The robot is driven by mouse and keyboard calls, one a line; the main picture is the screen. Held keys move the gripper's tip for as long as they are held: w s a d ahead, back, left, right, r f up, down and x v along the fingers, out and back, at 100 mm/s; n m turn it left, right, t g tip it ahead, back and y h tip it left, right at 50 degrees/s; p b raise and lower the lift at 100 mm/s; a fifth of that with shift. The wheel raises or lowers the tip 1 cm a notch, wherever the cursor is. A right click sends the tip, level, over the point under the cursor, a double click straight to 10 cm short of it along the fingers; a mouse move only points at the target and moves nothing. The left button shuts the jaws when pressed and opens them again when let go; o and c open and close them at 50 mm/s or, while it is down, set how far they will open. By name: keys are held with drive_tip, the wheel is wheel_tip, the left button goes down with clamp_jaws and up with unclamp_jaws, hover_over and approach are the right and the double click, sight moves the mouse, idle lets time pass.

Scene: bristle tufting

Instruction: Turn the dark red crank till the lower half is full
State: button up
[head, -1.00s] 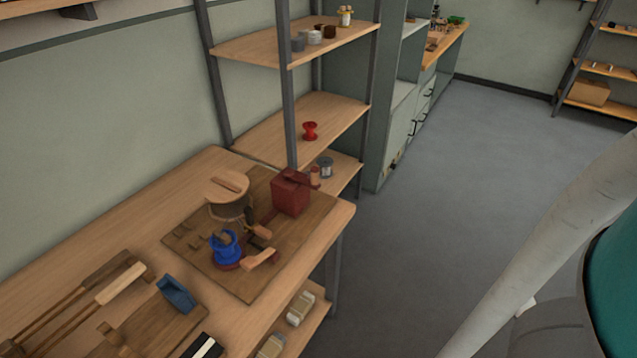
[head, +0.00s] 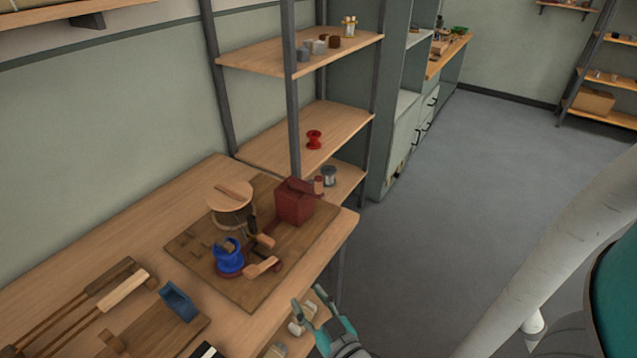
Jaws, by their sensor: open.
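A dark red box (head: 293,204) stands at the right of a dark wooden board (head: 240,290) on the bench. A dark red crank arm (head: 298,186) lies on its top, with a wooden knob (head: 318,182) at its right end. Left of the box is a round wooden disc (head: 222,200) on a stand. In front is a blue pot-like part (head: 229,262) on a dark red base, with a wooden handle (head: 262,266) beside it. No half of a workpiece or its filling can be made out. My teal-and-grey gripper (head: 309,298) is open and empty, off the bench's front edge, apart from the crank.
Wooden-handled tools (head: 124,293) and a blue block plane (head: 176,300) lie on the bench (head: 60,290) at left. A shelf rack (head: 340,127) with a red spool (head: 314,139) stands behind. Pale items sit on a lower shelf near my gripper. The floor (head: 460,200) at right is clear.

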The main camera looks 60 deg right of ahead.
drive_tip(key=w+d+r+m+h, duration=0.2)
drive_tip(key=w+d+r+h, duration=0.15)
drive_tip(key=w+d, duration=0.4)
drive_tip(key=m+g+h, duration=0.2)
approach(319, 185)
drive_tip(key=x, duration=1.1)
drive_tip(key=shift+w+d, duration=0.1)
drive_tip(key=shift+c, duration=0.2)
clamp_jaws()
